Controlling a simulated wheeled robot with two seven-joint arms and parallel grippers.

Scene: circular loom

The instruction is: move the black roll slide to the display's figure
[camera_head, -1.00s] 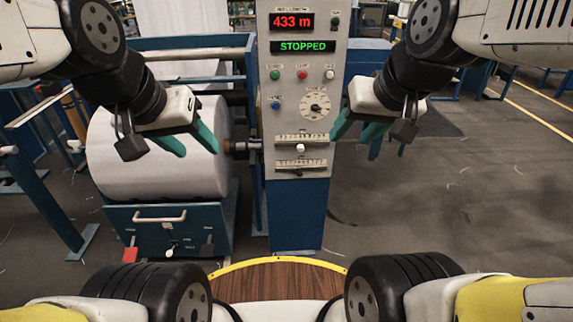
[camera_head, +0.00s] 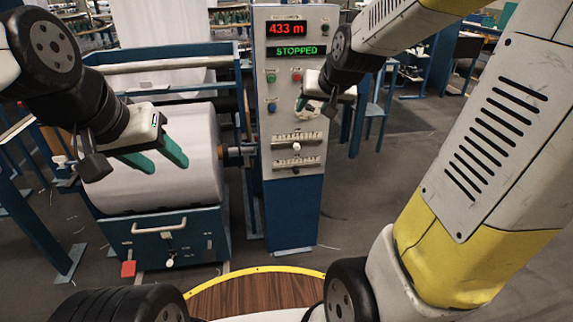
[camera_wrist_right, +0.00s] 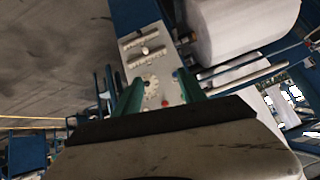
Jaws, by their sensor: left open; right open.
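The grey control panel (camera_head: 263,120) has a red display reading 433 m (camera_head: 291,28). Two slides with scales sit low on its face: an upper one with a pale knob (camera_head: 296,146) and a lower one whose small, dark-looking knob (camera_head: 295,170) is hard to make out. Their labels and scale numbers are too small to read. My right gripper (camera_wrist_right: 158,92) is open and empty, with the panel's dial (camera_wrist_right: 151,85) between its fingers in the wrist view; in the head view it hides part of the dial. My left gripper (camera_head: 168,165) is open and empty before the white roll.
The large white roll (camera_head: 205,185) stands left of the panel above a blue cart (camera_head: 145,240) with a handle. A green STOPPED sign (camera_head: 297,51) and several coloured buttons are above the slides.

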